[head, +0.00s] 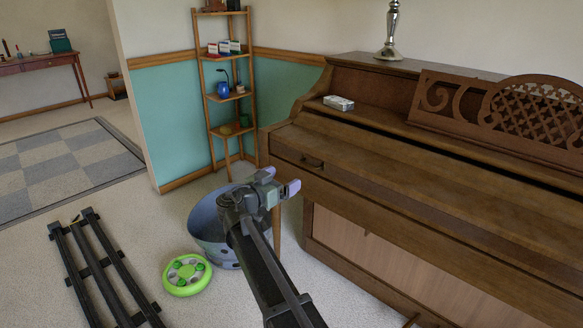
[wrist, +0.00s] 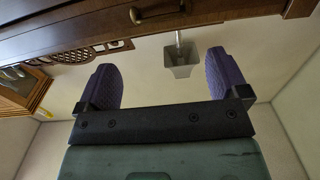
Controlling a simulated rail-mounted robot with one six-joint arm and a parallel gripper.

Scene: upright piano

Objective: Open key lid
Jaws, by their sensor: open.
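The brown wooden piano (head: 400,110) stands at the right of the head view. Its key lid (head: 410,170) lies closed, and no keys show. In the wrist view, a round-ended handle (wrist: 135,15) on a wooden edge shows at the top. My gripper (head: 279,184) is open and empty, with purple finger pads. It is in front of the piano's left end, a little below and left of the handle, apart from it. The fingers also show in the wrist view (wrist: 163,72).
A blue-grey tub (head: 208,222) and a green round toy (head: 187,275) stand on the floor below my arm. A corner shelf (head: 228,80) stands behind. A small box (head: 338,102), a carved music stand (head: 450,100) and a lamp (head: 390,35) are on the piano.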

